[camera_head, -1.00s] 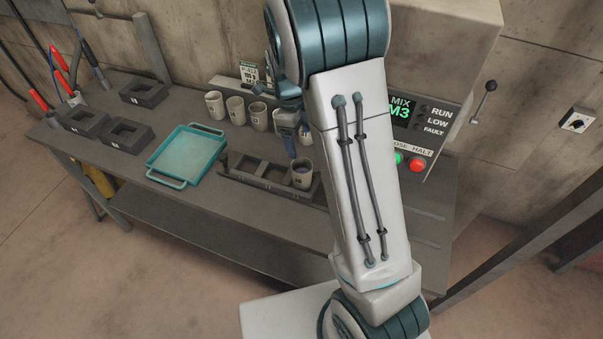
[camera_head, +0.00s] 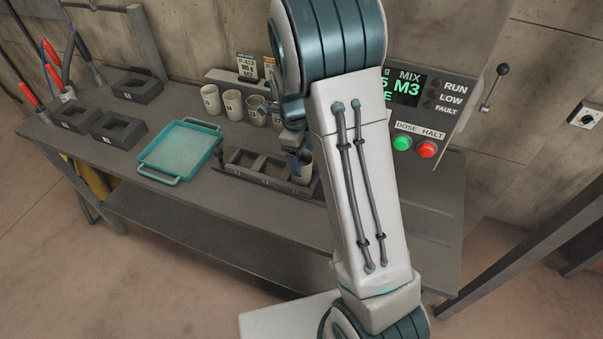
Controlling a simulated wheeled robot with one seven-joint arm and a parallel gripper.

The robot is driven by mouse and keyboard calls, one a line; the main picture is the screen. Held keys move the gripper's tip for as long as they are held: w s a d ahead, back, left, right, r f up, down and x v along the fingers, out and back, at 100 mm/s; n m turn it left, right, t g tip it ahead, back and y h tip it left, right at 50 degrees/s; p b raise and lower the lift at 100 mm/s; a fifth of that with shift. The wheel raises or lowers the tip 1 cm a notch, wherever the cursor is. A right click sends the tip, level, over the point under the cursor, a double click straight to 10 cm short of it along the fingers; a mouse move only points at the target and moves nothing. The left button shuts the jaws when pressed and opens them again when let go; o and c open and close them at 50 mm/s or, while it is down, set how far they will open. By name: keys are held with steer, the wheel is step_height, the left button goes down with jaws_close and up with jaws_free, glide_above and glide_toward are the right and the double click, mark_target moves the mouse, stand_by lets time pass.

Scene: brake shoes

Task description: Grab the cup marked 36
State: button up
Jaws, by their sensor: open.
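Several pale cups stand in a row at the back of the bench, among them a left one (camera_head: 211,101), a second (camera_head: 233,104) and a third (camera_head: 256,111). Another cup (camera_head: 305,168) stands in the right-hand compartment of a dark rack (camera_head: 232,178). The marks on the cups are too small to read, so I cannot tell which is 36. My gripper (camera_head: 295,163) is open and low at the left side of the cup in the rack, partly covering it. I cannot tell whether it touches the cup. My arm hides the rack's right end.
A teal tray (camera_head: 160,177) lies left of the rack. Several dark square holders (camera_head: 118,142) sit at the bench's left, near red-handled tools (camera_head: 28,95). A panel with a green button (camera_head: 402,144) and a red button (camera_head: 427,149) stands right of my arm. The bench front is clear.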

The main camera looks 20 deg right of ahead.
step_height(320, 180, down, 4)
steer(key=shift+s+f+b, duration=0.15)
steer(key=shift+f+b, duration=0.1)
steer(key=shift+b, duration=1)
steer(key=shift+r, duration=0.1)
steer(key=c, duration=1.1)
steer(key=shift+c, duration=0.3)
steer(key=shift+r, duration=0.15)
